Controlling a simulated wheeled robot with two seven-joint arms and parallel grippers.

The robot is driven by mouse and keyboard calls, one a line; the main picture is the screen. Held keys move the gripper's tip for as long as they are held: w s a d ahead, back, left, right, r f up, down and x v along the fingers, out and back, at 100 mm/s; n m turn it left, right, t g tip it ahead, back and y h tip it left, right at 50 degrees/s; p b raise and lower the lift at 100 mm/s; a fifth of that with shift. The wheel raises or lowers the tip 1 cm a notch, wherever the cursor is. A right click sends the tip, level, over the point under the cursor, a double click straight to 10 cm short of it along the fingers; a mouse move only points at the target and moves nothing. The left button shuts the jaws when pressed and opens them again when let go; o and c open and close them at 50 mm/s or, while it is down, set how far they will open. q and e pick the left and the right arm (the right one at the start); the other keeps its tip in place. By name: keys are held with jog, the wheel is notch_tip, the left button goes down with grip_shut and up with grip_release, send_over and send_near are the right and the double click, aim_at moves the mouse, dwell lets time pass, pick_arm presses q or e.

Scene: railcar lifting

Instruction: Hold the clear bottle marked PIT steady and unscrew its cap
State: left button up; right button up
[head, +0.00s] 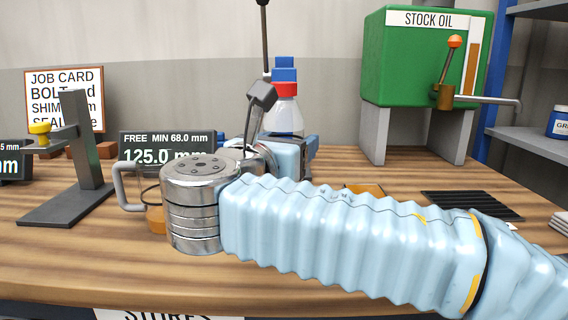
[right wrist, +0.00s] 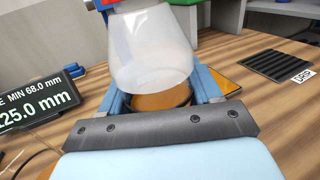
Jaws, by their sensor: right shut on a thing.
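The clear bottle (head: 285,118) stands upright behind my right arm in the head view, with a red collar (head: 284,89) and a blue cap (head: 284,68) on top. Its lower part is hidden and I cannot read its marking. In the right wrist view its translucent body (right wrist: 150,48) rises between the two blue fingers, with amber colour low down above a dark ring. My right gripper (head: 292,148) is shut on the bottle; it also shows in the right wrist view (right wrist: 158,90). My left gripper is not in view.
A green STOCK OIL tank (head: 412,60) with a lever stands at back right. A ribbed black mat (head: 470,205) lies right of the arm. A display (head: 168,140) and a dark stand (head: 78,160) are at left. A dark rod (head: 265,40) rises beside the bottle.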

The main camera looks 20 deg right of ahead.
aim_at(295, 137)
jog(key=s+r, duration=0.1)
jog(key=s, duration=0.1)
jog(key=s+r, duration=0.1)
jog(key=s, duration=0.1)
jog(key=s+a+r, duration=0.1)
jog(key=s, duration=0.2)
jog(key=o, duration=0.7)
jog(key=c, duration=0.9)
jog(key=shift+a, duration=0.1)
jog(key=shift+c, duration=0.2)
